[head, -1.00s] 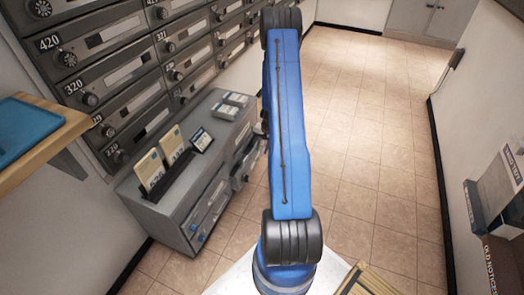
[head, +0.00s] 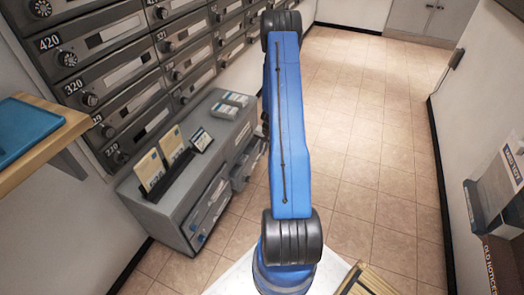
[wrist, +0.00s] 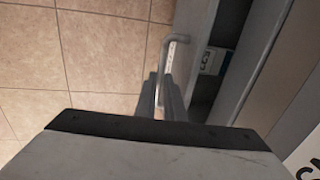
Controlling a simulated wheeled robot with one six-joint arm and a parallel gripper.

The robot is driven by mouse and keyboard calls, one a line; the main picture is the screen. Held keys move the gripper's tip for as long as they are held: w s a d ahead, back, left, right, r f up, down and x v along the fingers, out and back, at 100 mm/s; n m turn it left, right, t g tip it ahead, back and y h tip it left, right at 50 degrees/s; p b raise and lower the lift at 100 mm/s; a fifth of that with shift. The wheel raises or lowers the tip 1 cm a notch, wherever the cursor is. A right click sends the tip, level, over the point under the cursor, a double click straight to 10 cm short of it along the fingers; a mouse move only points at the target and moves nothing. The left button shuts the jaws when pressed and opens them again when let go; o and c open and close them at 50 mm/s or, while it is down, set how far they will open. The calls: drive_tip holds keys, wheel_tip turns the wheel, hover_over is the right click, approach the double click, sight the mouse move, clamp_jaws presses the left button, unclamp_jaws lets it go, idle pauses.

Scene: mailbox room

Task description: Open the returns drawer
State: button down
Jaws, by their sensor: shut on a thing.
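A grey cabinet (head: 168,205) stands under the mailboxes in the head view, with drawer fronts on the side facing the floor aisle. A grey drawer front (head: 246,163) shows there beside my blue arm, partly hidden by it. In the wrist view my gripper (wrist: 166,98) points along a grey drawer front (wrist: 194,28). Its two fingers are shut on a pale bar handle (wrist: 178,38) that stands out from that front. The label on this drawer cannot be read, so I cannot tell from it which drawer this is.
Mailboxes (head: 110,62) with round locks cover the left wall. Card holders and small boxes (head: 232,104) stand on the cabinet. A wooden shelf with a blue tray (head: 25,130) juts out at the left. The tiled floor (head: 375,150) right of my arm is clear.

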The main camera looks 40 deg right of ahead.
drive_tip(key=s+d, duration=0.3)
drive_tip(key=s, duration=0.5)
drive_tip(key=s+d, duration=0.3)
drive_tip(key=s, duration=0.4)
drive_tip(key=shift+s+d, duration=0.25)
drive_tip(key=shift+s, duration=0.1)
drive_tip(key=c, duration=1.8)
unclamp_jaws()
drive_tip(key=shift+c, duration=0.2)
drive_tip(key=s+d+r, duration=0.1)
drive_tip(key=s+r, duration=0.2)
drive_tip(key=r, duration=1.4)
drive_tip(key=shift+d, duration=0.15)
